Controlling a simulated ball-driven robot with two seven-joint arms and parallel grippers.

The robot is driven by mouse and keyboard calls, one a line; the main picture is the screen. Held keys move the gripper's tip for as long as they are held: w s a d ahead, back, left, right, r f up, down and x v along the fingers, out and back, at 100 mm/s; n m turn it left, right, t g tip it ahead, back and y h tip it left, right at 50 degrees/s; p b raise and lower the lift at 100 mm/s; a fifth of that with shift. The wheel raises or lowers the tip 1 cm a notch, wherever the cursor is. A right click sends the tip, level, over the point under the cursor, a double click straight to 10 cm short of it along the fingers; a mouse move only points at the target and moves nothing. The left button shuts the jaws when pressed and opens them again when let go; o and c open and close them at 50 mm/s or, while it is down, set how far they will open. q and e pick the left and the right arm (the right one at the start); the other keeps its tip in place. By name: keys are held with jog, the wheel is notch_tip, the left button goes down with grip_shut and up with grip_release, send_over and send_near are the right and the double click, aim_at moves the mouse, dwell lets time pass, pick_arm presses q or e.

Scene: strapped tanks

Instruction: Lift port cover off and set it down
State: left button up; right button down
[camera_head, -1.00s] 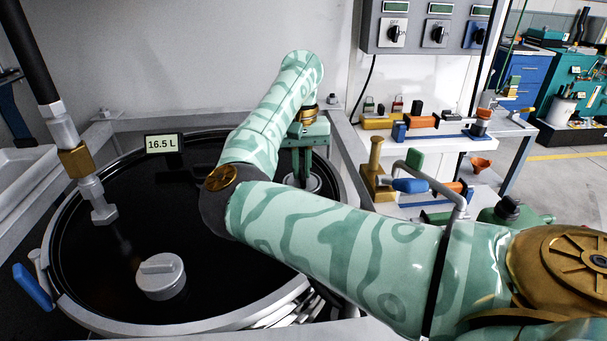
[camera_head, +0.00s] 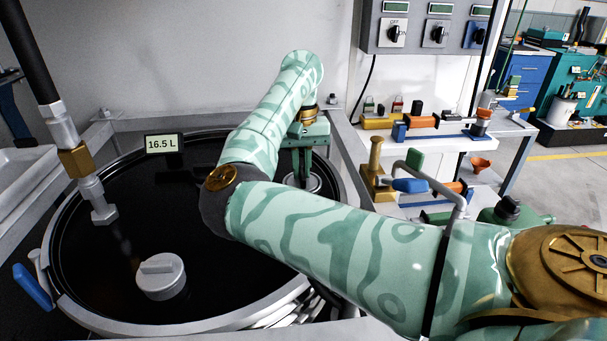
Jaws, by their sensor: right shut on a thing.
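My right gripper (camera_head: 303,172) points down over the right rear part of the black tank lid. It is shut on a round grey piece (camera_head: 316,183), which looks like the port cover; my forearm hides part of it. I cannot tell whether this cover is seated on the lid or slightly above it. A second grey cap with a raised grip bar (camera_head: 161,276) sits at the front of the black tank lid (camera_head: 95,265). My left gripper is not in view.
A display reading 16.5 L (camera_head: 164,144) stands at the lid's back edge. A hose with a brass fitting (camera_head: 74,160) enters the lid at left. A blue clamp handle (camera_head: 33,287) is at the left rim. Valves and pipework (camera_head: 410,185) stand at right.

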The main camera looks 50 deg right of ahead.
aim_at(302, 169)
jog(key=shift+r, duration=0.1)
jog(key=shift+r+p, duration=1.1)
jog(key=shift+r, duration=0.65)
